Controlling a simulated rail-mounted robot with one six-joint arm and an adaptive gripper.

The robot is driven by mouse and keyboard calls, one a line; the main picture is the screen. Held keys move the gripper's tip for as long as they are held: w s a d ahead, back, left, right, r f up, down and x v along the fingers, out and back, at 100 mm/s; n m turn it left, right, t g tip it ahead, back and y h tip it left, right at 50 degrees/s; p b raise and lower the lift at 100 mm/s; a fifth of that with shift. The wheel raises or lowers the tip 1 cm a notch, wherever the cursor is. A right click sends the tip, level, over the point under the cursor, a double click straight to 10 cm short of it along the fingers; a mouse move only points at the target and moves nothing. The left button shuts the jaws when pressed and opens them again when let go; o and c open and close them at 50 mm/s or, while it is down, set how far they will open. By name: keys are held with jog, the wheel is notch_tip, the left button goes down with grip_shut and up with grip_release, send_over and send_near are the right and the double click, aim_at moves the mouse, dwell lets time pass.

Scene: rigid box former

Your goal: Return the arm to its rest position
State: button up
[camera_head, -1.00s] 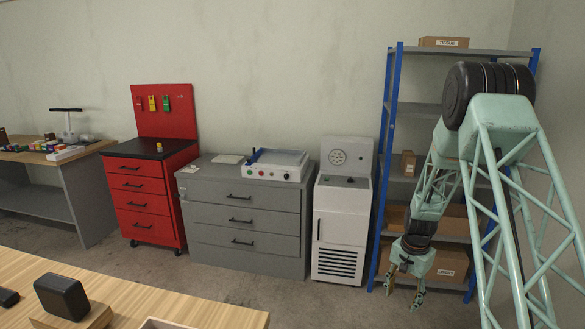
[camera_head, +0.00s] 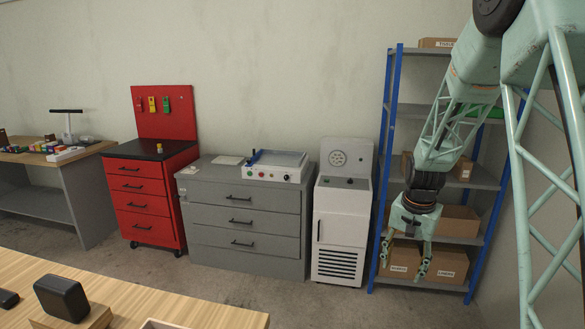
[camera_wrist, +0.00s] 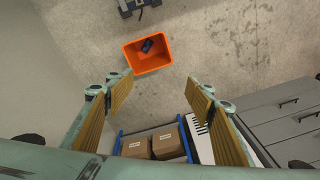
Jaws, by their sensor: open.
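My gripper (camera_head: 403,268) hangs down at the right of the head view, in front of the blue-framed shelf. Its fingers are apart and nothing is between them. My pale green lattice arm comes in from the right edge. In the wrist view my gripper (camera_wrist: 164,98) shows two tan-padded fingers spread wide, pointing down over the floor and the shelf's edge.
The blue shelf (camera_head: 391,95) holds several cardboard boxes (camera_head: 442,265) behind my gripper. A white cabinet (camera_head: 341,220) stands to its left. An orange bin (camera_wrist: 148,56) with a dark item sits on the floor. A wooden table (camera_head: 150,302) is in front.

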jog(key=s+a+r+n+t, duration=0.15)
jog(key=s+a+r, duration=0.25)
jog(key=s+r, duration=0.65)
jog(key=s+a+r+n, duration=0.2)
jog(key=s+a+r, duration=0.2)
jog(key=s+r, duration=0.6)
jog(key=s+a+r+n, duration=0.1)
jog(key=s+r, duration=0.1)
jog(key=s, duration=0.7)
jog(key=s+a+r+n, duration=0.2)
jog(key=s, duration=0.7)
jog(key=s+a+r+n+t, duration=0.1)
jog(key=s+a+r, duration=0.1)
jog(key=s, duration=0.7)
jog(key=shift+r, duration=0.6)
jog(key=shift+f, duration=0.15)
jog(key=f+b, duration=0.1)
jog(key=b, duration=0.1)
jog(key=f+b, duration=0.1)
jog(key=f, duration=0.1)
jog(key=f+b, duration=0.2)
jog(key=shift+s+f+b, duration=0.2)
jog(key=shift+s+b, duration=0.1)
jog(key=shift+b, duration=0.05)
